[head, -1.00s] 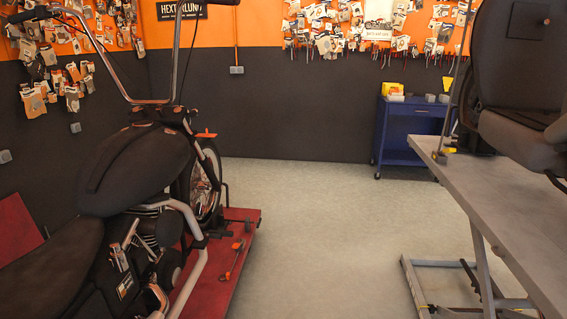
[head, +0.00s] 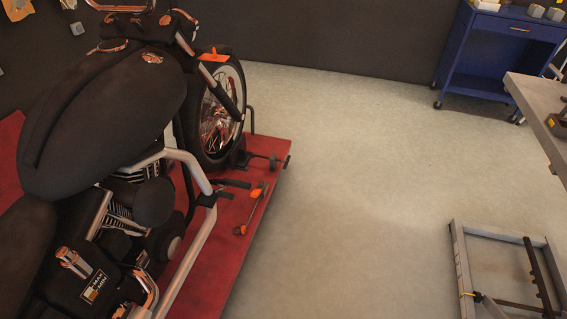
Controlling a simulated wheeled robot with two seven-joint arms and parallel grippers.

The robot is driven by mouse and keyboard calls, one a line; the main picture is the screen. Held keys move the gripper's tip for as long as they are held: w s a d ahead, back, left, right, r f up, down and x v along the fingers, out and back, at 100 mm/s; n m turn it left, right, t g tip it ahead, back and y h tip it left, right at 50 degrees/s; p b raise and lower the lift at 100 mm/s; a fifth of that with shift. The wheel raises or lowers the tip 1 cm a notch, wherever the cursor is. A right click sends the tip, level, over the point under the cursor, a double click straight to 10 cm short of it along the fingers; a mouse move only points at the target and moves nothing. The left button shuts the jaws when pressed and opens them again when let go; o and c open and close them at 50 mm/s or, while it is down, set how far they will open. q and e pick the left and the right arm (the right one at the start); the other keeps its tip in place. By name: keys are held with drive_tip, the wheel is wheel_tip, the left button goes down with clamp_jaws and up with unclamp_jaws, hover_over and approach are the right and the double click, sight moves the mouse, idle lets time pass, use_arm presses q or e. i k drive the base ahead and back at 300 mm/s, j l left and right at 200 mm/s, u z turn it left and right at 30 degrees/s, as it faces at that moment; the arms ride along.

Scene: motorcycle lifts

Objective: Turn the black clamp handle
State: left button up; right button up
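A black clamp (head: 240,157) sits at the base of the front wheel (head: 217,118) on the red motorcycle lift (head: 236,262). A dark bar with a crosspiece at its end, which looks like the black clamp handle (head: 272,160), sticks out from it to the right, near the lift's right edge. The handle is small in the head view, and its exact angle is hard to tell. Neither of my grippers is in view, and nothing touches the handle.
The black motorcycle (head: 105,120) fills the left side. An orange-ended tool (head: 252,208) lies on the lift. A grey lift (head: 535,118) and its lower frame (head: 462,262) stand at right. A blue cart (head: 492,55) is at the back. The floor (head: 350,180) between is clear.

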sight(286, 162)
drive_tip(key=i+l+u, duration=0.15)
drive_tip(key=u, duration=0.3)
drive_tip(key=i+l+u, duration=0.15)
drive_tip(key=u, duration=0.25)
drive_tip(key=i+l+u, duration=0.1)
drive_tip(key=l+u, duration=0.15)
drive_tip(key=u, duration=0.2)
